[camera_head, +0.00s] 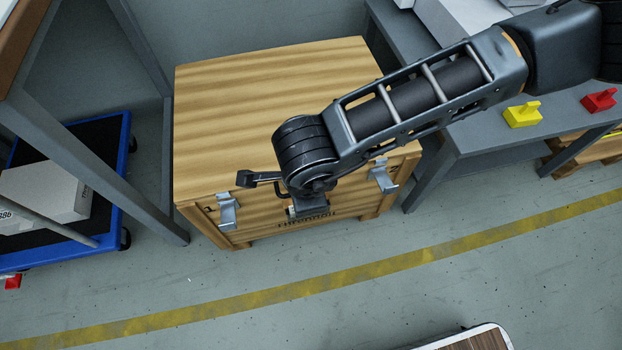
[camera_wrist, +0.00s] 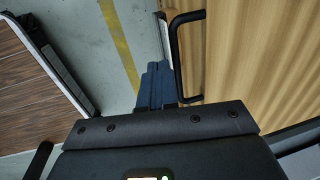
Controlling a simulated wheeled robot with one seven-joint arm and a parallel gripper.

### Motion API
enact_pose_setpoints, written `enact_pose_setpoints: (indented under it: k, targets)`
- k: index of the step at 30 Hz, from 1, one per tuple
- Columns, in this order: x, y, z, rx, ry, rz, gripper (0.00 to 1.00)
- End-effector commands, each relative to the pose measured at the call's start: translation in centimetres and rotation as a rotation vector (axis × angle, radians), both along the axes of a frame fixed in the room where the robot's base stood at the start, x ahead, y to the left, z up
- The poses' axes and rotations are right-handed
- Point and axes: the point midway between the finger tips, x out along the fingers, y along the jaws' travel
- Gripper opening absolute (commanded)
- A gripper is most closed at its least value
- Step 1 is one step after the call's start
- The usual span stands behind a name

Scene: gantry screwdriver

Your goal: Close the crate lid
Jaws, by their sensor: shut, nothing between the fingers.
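The wooden crate (camera_head: 300,233) stands on the floor, with its lid (camera_head: 265,85) lying flat across the top. I see no clear gap under the lid, though my arm covers part of its front edge. Two metal latches, left (camera_head: 228,212) and right (camera_head: 383,178), are on the front face. My gripper (camera_head: 308,207) is at the middle of the crate's front edge. In the wrist view my gripper (camera_wrist: 157,70) is shut and empty, beside a black handle (camera_wrist: 178,60) on the lid's edge. I cannot tell whether they touch.
A grey workbench (camera_head: 480,135) with yellow (camera_head: 522,114) and red (camera_head: 599,100) pieces stands right of the crate. A metal frame (camera_head: 90,165) and a blue cart (camera_head: 115,190) are at left.

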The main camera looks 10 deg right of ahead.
Motion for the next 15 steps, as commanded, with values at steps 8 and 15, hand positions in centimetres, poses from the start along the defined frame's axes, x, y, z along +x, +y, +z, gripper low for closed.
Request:
enact_pose_setpoints:
  k: [8, 15]
  targets:
    - [-0.1, 0.3, -2.6, 0.001, 0.001, 0.001, 0.0]
    - [-0.1, 0.3, -2.8, 0.001, 0.001, 0.001, 0.0]
